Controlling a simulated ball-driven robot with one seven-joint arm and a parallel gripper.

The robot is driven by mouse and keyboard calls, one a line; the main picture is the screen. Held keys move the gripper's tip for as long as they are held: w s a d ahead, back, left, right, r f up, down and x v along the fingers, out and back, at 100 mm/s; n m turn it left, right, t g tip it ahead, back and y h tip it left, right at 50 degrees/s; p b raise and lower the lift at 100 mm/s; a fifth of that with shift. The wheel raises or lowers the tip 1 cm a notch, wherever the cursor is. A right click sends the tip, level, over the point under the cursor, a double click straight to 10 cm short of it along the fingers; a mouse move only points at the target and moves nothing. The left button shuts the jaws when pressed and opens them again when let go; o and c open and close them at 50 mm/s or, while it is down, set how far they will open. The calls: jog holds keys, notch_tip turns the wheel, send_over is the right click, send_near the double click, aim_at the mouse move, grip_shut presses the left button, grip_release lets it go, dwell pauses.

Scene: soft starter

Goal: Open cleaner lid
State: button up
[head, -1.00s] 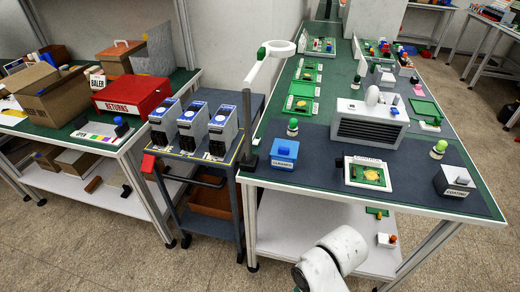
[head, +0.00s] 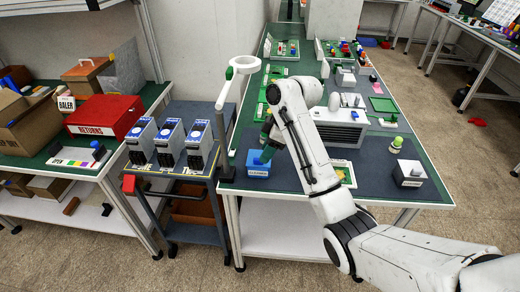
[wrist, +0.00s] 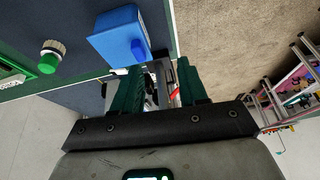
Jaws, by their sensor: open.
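The cleaner is a blue box (head: 258,170) with a white label, on the dark mat near the table's front left corner. In the wrist view the blue box (wrist: 112,38) shows at the upper left, with a darker blue knob (wrist: 138,49) on it. Its lid appears shut. My gripper (head: 268,145) is right at the box in the head view, partly covering its top. In the wrist view my gripper (wrist: 160,80) has its green fingers spread with nothing held between them. The knob lies near the left fingertip; I cannot tell whether they touch.
A lamp post (head: 222,130) stands just left of the box. A green-capped bottle (wrist: 50,57) is beside the box. A grey vented unit (head: 340,130) stands behind my arm. A cart with several black-and-white units (head: 170,145) is at left.

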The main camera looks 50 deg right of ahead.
jog(key=d+r, duration=0.4)
jog(key=p, duration=0.2)
send_near(259, 156)
jog(key=shift+n, duration=0.4)
jog(key=a+f, duration=0.2)
jog(key=f, duration=0.1)
jog(key=a+f, duration=0.2)
jog(key=f, duration=0.1)
jog(key=shift+a, duration=0.4)
jog(key=shift+r, duration=0.1)
grip_shut()
